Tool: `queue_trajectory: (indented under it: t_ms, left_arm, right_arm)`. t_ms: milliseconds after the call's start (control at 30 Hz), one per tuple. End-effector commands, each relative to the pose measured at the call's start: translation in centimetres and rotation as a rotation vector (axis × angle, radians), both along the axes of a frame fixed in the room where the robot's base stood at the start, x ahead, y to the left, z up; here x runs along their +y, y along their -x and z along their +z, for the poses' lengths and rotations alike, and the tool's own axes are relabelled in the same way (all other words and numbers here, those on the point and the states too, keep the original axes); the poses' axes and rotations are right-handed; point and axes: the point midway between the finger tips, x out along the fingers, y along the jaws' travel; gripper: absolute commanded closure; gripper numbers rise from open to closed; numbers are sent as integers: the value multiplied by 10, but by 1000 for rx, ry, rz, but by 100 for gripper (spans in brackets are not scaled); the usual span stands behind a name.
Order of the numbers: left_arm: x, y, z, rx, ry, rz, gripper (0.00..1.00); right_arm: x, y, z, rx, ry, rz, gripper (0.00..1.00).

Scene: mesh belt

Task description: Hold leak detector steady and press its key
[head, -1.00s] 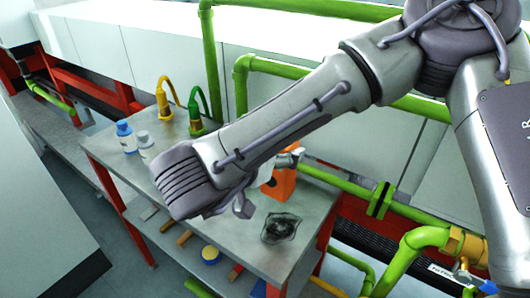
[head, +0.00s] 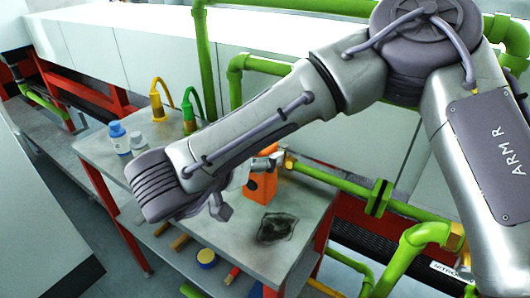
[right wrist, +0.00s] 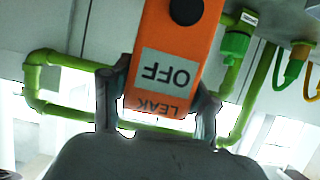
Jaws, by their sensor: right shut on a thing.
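The leak detector (head: 262,187) is an orange box above the bench in the head view, partly hidden by my right arm. In the right wrist view the leak detector (right wrist: 172,50) shows upside down, with a round black key (right wrist: 186,11) at the top edge, a pale display reading OFF (right wrist: 167,72) and a LEAK label below it. My right gripper (head: 246,187) is shut on it. In the right wrist view its fingers (right wrist: 157,103) stand on either side of the box. My left gripper is not in view, and nothing touches the key.
Green pipes (head: 330,179) run behind.

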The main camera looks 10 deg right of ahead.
Motion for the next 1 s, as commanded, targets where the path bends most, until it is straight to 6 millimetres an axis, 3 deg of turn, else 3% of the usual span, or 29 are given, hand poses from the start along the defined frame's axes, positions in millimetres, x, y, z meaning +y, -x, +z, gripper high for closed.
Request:
queue_trajectory:
  t_ms: [1000]
  left_arm:
    - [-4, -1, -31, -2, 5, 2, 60]
  right_arm:
    - [41, -24, -40, -2, 0, 1, 89]
